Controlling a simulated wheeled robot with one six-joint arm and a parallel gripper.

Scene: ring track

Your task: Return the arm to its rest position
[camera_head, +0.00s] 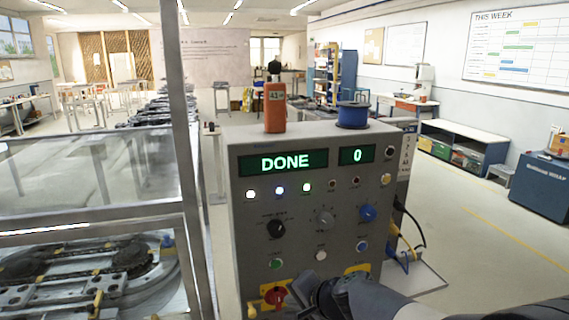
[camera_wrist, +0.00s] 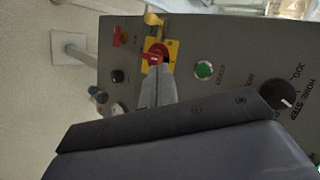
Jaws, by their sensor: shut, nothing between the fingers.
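My arm comes in from the lower right of the head view, across the bottom of a grey control panel (camera_head: 300,215). My gripper (camera_head: 292,291) is low in front of the panel, close to a red rotary switch (camera_head: 275,295) on a yellow plate. In the wrist view, my gripper's shut fingers (camera_wrist: 155,72) point at the red switch (camera_wrist: 155,54) and overlap its lower edge. I cannot tell whether they touch it. Nothing is held. The panel's displays read DONE (camera_head: 284,162) and 0 (camera_head: 357,156).
An orange device (camera_head: 275,107) and a blue spool (camera_head: 352,115) stand on top of the panel. A framed enclosure with a track (camera_head: 90,275) is at the left. A small shelf with cables (camera_head: 420,278) juts from the panel's right side. Open floor (camera_head: 490,255) lies to the right.

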